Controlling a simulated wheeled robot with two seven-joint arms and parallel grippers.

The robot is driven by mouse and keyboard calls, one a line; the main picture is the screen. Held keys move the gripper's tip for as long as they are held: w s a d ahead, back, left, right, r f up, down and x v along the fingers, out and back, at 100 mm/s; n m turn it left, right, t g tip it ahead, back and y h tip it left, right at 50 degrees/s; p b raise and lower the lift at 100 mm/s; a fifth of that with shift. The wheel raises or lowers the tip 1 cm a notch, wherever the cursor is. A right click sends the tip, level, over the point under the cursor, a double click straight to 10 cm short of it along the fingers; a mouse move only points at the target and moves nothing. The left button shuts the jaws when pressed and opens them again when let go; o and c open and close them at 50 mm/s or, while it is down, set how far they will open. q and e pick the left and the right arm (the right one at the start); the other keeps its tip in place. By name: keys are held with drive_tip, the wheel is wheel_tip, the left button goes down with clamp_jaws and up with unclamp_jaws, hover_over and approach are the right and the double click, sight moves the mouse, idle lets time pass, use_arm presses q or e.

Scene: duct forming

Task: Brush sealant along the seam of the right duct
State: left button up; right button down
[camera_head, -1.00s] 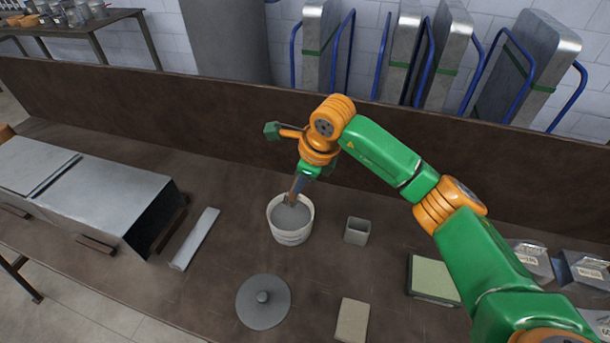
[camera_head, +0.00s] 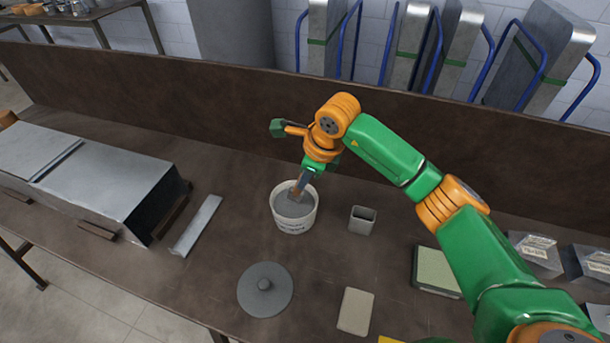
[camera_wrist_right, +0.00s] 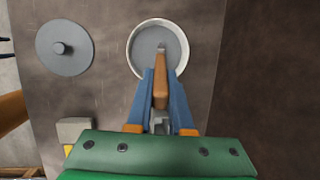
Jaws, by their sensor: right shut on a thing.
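My right gripper (camera_head: 306,177) is shut on a brush with a wooden handle (camera_head: 297,190). The brush points down into a white bucket (camera_head: 293,226) of grey sealant, its lower end at the sealant. The right wrist view shows the handle (camera_wrist_right: 161,85) between blue fingers, over the bucket (camera_wrist_right: 133,62). How deep the bristles sit is hidden. A grey sheet-metal duct (camera_head: 108,185) with a dark open end lies at the left of the table, beside another metal section (camera_head: 28,150). I cannot make out which seam is meant. My left gripper is not in view.
A round grey lid (camera_head: 265,290), a metal strip (camera_head: 196,225), a small square cup (camera_head: 362,221), a beige block (camera_head: 355,311) and a green-topped pad (camera_head: 436,271) lie on the brown table (camera_head: 225,262). Metal pieces (camera_head: 535,254) stand at the right. A low wall (camera_head: 230,115) runs behind.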

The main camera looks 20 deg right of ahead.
drive_tip(key=shift+s+f+b, duration=0.1)
drive_tip(key=shift+f+b, duration=0.4)
drive_tip(key=shift+b, duration=0.05)
idle(1.3)
wheel_tip(320, 180, up, 7)
drive_tip(key=p, duration=0.5)
drive_tip(key=shift+r, duration=0.1)
idle(0.5)
